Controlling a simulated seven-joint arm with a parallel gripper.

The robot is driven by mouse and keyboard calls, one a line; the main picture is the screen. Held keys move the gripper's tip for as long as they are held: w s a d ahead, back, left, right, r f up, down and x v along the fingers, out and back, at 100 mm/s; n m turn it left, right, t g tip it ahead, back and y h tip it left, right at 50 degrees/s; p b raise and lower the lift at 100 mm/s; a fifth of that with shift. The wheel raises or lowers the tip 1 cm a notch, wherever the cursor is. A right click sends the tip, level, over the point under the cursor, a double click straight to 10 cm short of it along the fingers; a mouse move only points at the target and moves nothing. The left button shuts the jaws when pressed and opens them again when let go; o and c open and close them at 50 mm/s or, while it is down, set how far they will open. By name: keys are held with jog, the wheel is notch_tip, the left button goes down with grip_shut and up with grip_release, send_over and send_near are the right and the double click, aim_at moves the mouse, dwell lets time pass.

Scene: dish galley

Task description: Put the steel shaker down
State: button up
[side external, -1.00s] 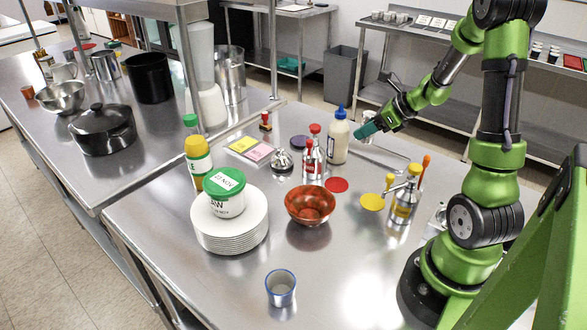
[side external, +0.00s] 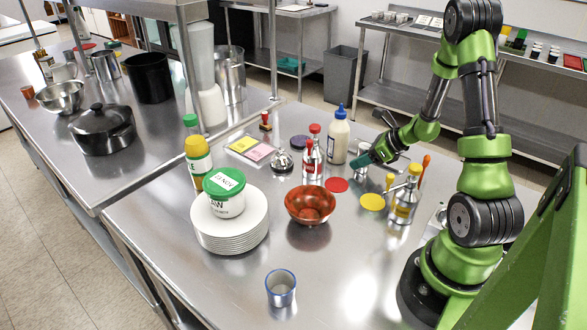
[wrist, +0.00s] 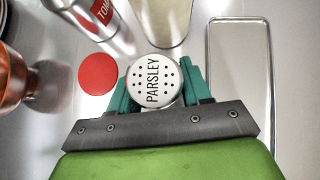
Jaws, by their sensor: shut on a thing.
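The steel shaker has a round pale lid with holes and the word PARSLEY, seen from above in the wrist view (wrist: 153,83). My gripper (wrist: 153,88) is shut on it, with one teal finger on each side of the lid. In the side view my gripper (side external: 368,159) is low over the table, right of the cream bottle. The shaker's steel body (side external: 361,172) shows partly below the fingers. I cannot tell whether its base touches the table.
A red disc (side external: 337,185) and a yellow disc (side external: 372,202) lie nearby. The cream bottle (side external: 337,138) and red-labelled bottles (side external: 312,165) stand to the left, a steel dispenser (side external: 404,203) to the right. A shallow steel tray (wrist: 240,30) lies right in the wrist view.

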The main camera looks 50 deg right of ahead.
jog(key=shift+f, duration=0.1)
jog(key=o, duration=1.1)
jog(key=shift+s+d+r, duration=0.1)
jog(key=shift+s+r, duration=0.15)
jog(key=shift+r, duration=0.2)
jog(key=v, duration=1.1)
jog(key=w+a+r+n+g+y, duration=0.1)
jog(key=w+a+r+n, duration=0.1)
jog(key=a+r+n, duration=0.35)
jog(key=w+a+r+n+g+y, duration=0.1)
jog(key=w+a+r+n, duration=0.1)
jog(key=a+n, duration=0.65)
jog(key=s+a+r+n, duration=0.2)
jog(key=a+r+n, duration=0.1)
jog(key=a+n, duration=0.4)
jog(key=s+a+r+n+h, duration=0.1)
jog(key=s+a+r+n, duration=0.2)
jog(key=a+n, duration=0.5)
jog(key=shift+r+n, duration=0.55)
jog(key=shift+n, duration=0.05)
